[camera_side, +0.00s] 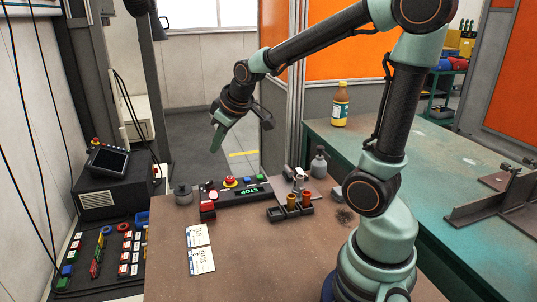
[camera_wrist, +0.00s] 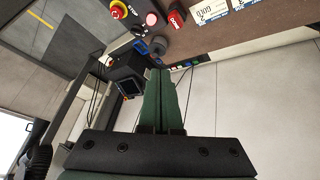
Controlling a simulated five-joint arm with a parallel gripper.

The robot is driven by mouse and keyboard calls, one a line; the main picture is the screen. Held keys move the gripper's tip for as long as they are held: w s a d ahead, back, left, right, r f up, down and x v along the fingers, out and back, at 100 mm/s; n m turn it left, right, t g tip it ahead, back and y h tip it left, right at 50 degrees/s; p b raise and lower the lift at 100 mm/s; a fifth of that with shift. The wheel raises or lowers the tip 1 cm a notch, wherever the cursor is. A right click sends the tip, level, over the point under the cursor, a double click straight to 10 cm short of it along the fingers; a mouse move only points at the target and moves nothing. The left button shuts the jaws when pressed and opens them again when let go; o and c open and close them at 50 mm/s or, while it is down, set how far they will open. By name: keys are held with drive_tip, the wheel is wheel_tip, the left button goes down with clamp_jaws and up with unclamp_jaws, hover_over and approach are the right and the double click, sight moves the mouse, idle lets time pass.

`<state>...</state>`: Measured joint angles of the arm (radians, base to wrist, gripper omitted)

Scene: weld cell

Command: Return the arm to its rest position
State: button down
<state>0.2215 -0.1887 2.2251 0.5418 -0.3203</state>
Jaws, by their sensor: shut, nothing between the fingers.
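My gripper (camera_side: 217,134) hangs in the air above the back left of the brown table (camera_side: 262,250) in the side view, pointing down and slightly left. Its green fingers are together with nothing between them. In the wrist view my gripper (camera_wrist: 158,75) shows its two fingers side by side and shut. My arm reaches up from its base at the table's right and bends left to the gripper. The fingers touch nothing that I can see.
A control panel with a red emergency button (camera_side: 230,181), a dark holder (camera_side: 290,212) with orange-brown cylinders and white cards (camera_side: 200,250) lie on the table. A yellow bottle (camera_side: 340,104) stands on the green bench (camera_side: 455,185). A black box (camera_side: 112,197) stands left.

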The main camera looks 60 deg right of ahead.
drive_tip(key=s+a+r+m+y, duration=0.1)
drive_tip(key=s+a+r, duration=0.1)
drive_tip(key=s+a, duration=0.7)
drive_tip(key=s, duration=0.2)
drive_tip(key=shift+s+r+g, duration=0.15)
drive_tip(key=shift+s+g, duration=0.15)
drive_tip(key=shift+s, duration=0.05)
